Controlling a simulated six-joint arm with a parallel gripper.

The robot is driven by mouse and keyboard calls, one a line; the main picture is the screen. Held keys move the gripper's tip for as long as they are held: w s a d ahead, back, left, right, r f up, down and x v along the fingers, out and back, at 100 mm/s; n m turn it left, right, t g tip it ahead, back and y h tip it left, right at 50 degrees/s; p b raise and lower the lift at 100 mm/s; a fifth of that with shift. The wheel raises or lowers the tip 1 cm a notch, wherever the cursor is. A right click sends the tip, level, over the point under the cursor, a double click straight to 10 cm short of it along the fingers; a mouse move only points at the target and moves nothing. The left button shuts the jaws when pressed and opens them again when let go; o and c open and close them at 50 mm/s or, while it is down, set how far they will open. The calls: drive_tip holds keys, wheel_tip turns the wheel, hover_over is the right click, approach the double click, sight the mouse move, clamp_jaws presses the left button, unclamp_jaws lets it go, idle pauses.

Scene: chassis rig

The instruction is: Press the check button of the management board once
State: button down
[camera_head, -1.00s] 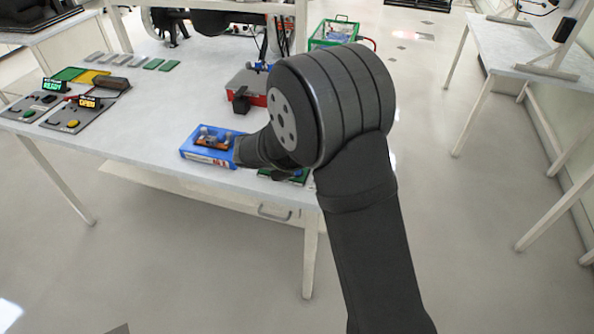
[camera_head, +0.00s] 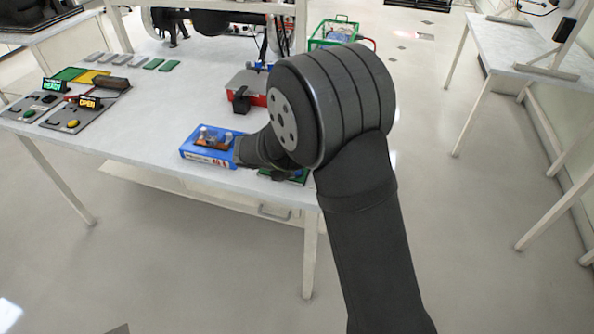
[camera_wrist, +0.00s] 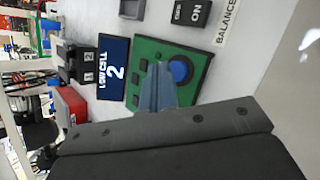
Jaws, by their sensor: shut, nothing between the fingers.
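The management board is a green panel (camera_wrist: 197,63) in the wrist view, with a large round blue button (camera_wrist: 181,69) and several small dark buttons (camera_wrist: 136,82). A dark blue screen (camera_wrist: 113,72) reading "LOW CELL 2" stands to its left. I cannot read which button is the check button. My gripper (camera_wrist: 157,72) is shut and empty, its grey-blue fingers over the board between the small buttons and the blue button. I cannot tell whether the tips touch it. In the head view, my arm hides most of the green board (camera_head: 301,179).
Two control panels (camera_head: 65,125) lie at the far left. The white table (camera_head: 140,130) is clear between. A black switch marked "ON" (camera_wrist: 192,12) is near the board.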

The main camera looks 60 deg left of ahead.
drive_tip(key=shift+f, duration=0.15)
drive_tip(key=shift+f, duration=0.3)
drive_tip(key=shift+f, duration=0.4)
idle(0.7)
idle(0.4)
drive_tip(key=shift+r, duration=0.85)
drive_tip(key=shift+r, duration=2.5)
drive_tip(key=shift+f, duration=0.15)
